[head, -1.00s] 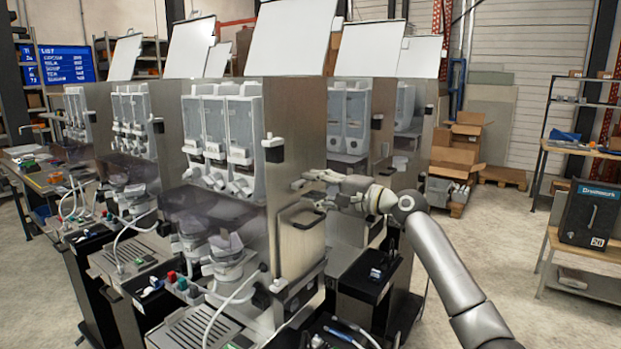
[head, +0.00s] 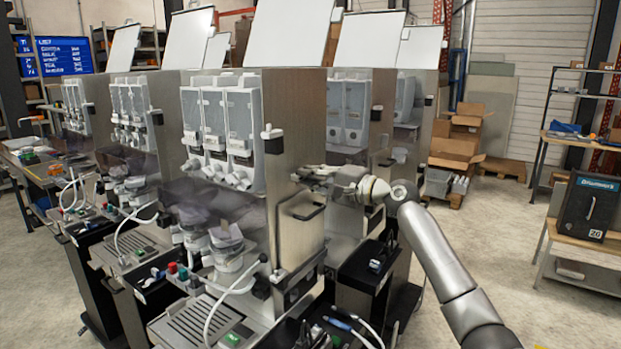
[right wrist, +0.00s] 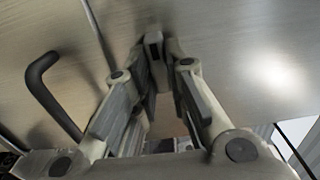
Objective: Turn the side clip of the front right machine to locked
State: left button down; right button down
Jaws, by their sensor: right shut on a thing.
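The front right machine (head: 290,130) has a brushed metal side panel facing my right arm. My right gripper (head: 299,175) is at this panel, above the side bin with its dark handle. In the right wrist view its fingers (right wrist: 155,62) are shut on a small dark grey upright piece, the side clip (right wrist: 153,40), which stands out from the panel. The fingers hide its lower part, and I cannot tell its lock position. In the head view the gripper hides the clip. My left gripper is not in view.
The side bin (head: 302,235) sits just below my right gripper; its black bar handle (right wrist: 42,88) is close at left in the wrist view. Another machine (head: 350,150) stands close behind. Open floor (head: 490,235) lies to the right, before a bench with a dark box (head: 590,208).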

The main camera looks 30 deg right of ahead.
jog(key=n+b, duration=0.3)
jog(key=n, duration=0.3)
jog(key=f+n+b, duration=0.1)
jog(key=n+b, duration=0.3)
jog(key=n, duration=0.1)
jog(key=d+n+b, duration=0.1)
jog(key=n+b, duration=0.3)
jog(key=n, duration=0.2)
jog(key=shift+w+f+n, duration=0.25)
jog(key=shift+n, duration=0.35)
jog(key=c, duration=1.4)
grip_release()
jog(key=shift+r, duration=0.1)
jog(key=shift+c, duration=0.2)
jog(key=shift+s+d, duration=0.1)
jog(key=shift+s, duration=0.05)
